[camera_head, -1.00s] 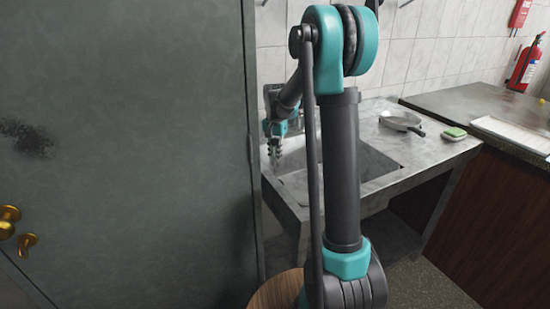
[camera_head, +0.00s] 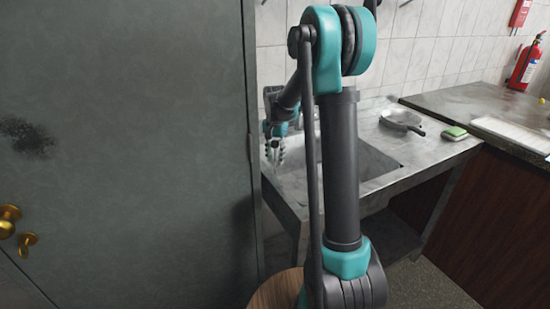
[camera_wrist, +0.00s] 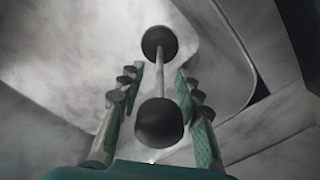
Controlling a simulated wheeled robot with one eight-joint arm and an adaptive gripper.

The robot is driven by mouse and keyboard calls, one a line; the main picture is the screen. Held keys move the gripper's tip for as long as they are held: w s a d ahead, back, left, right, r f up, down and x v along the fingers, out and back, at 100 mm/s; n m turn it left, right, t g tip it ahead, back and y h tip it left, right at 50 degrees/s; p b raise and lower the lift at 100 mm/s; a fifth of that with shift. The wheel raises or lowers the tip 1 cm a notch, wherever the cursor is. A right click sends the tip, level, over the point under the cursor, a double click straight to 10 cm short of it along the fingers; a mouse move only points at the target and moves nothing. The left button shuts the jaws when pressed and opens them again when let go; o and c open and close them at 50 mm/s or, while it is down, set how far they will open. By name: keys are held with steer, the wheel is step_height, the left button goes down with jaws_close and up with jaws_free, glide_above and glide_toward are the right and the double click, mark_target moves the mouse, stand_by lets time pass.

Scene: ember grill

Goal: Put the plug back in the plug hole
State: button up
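My gripper (camera_head: 275,152) points down at the left end of the sink (camera_head: 360,165). In the wrist view my gripper (camera_wrist: 157,110) is open, with a finger on each side. Between the fingers is the plug (camera_wrist: 159,86), a thin pale rod with a dark rounded end close to me and a dark round end farther off. Pale gaps show between the plug and both fingers, so it does not look gripped. I cannot make out the plug hole or tell whether the far end sits in it.
A pan (camera_head: 402,121) and a green-topped sponge (camera_head: 455,132) lie on the counter right of the basin. A grey door (camera_head: 130,120) stands close on the left of my gripper. A round wooden top (camera_head: 275,290) is at the bottom. The tiled wall is behind the sink.

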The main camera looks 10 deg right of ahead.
mark_target(275, 141)
step_height(275, 141, up, 12)
stand_by(0.4)
